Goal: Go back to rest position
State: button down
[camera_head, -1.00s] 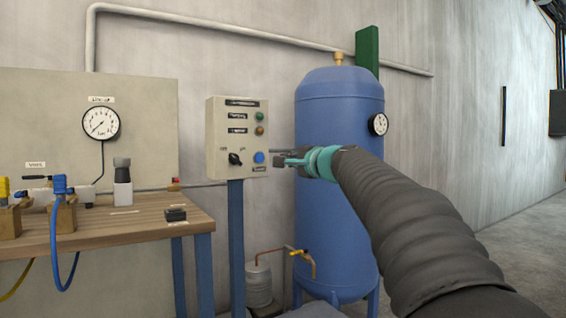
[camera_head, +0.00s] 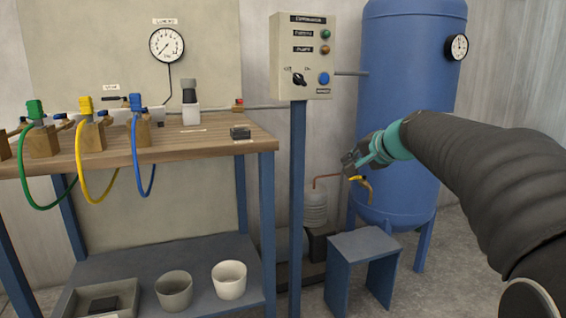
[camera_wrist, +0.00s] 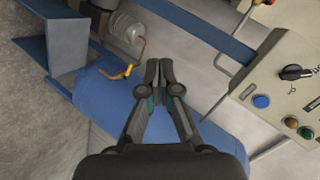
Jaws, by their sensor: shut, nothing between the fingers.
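My gripper (camera_head: 350,163) is in front of the blue tank in the head view, at the end of my dark sleeved arm. It is to the right of the control panel post and above the small blue stool. In the wrist view my gripper (camera_wrist: 159,66) has its two fingertips together, with nothing between them. The control panel (camera_head: 303,56) stands up and to the left of my gripper; it also shows at the right edge of the wrist view (camera_wrist: 290,98). The blue tank (camera_head: 405,80) is behind my gripper and partly hidden by my arm.
A wooden-topped workbench (camera_head: 200,148) with hoses and a pressure gauge (camera_head: 167,45) above it is at the left. A blue stool (camera_head: 362,247) stands on the floor. A yellow-handled valve (camera_head: 358,178) is near my gripper. The lower shelf holds a white bucket (camera_head: 229,281).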

jog(key=s+f+n+g+h+p, duration=0.1)
jog(key=s+f, duration=0.4)
jog(key=s, duration=0.7)
jog(key=s+a+f+n+g+h+p, duration=0.1)
jog(key=s+f+n, duration=0.4)
jog(key=s, duration=0.7)
jog(key=s+a+f+n+g+h+p, duration=0.1)
jog(key=s+f, duration=0.4)
jog(key=s, duration=0.7)
jog(key=n+g+h+p, duration=0.1)
jog(key=n+g+p, duration=0.1)
jog(key=shift+s+f+g+h, duration=0.2)
jog(key=shift+s+g+h, duration=0.1)
jog(key=shift+g, duration=0.1)
jog(key=shift+a, duration=0.1)
